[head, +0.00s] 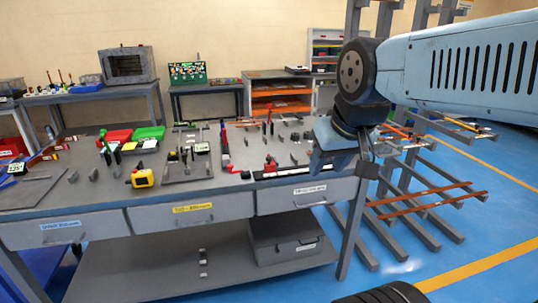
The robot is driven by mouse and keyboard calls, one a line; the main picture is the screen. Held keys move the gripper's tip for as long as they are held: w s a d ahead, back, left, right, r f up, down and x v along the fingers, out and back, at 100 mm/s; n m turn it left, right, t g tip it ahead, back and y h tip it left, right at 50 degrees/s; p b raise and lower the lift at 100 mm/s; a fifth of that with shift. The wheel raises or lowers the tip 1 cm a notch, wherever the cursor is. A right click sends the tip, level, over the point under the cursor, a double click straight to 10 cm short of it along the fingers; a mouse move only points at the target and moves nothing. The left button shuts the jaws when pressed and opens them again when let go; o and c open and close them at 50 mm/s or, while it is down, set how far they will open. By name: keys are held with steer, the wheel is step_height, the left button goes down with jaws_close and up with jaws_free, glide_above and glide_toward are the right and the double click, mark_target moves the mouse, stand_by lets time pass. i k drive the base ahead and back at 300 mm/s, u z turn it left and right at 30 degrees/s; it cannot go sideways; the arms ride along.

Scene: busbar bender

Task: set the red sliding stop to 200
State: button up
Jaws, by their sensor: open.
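My gripper (333,160) hangs above the right end of the long grey workbench (120,192), pointing down. It is open and nothing shows between its fingers. A small red part (270,164), which may be the red sliding stop, sits beside a dark rail (292,172) near the bench's front edge. It is left of my gripper and apart from it. Taller red parts (224,138) stand further left on the bench, and I cannot tell for sure which red part is the stop. The scale and the number 200 are too small to read. My gripper hides the rail's right end.
A rack with copper bars (430,200) stands right of the bench. Open blue floor (480,262) lies at the lower right.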

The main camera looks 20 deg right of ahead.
mark_target(270, 166)
steer(key=z, duration=0.1)
steer(key=i, duration=1)
steer(key=u, duration=0.1)
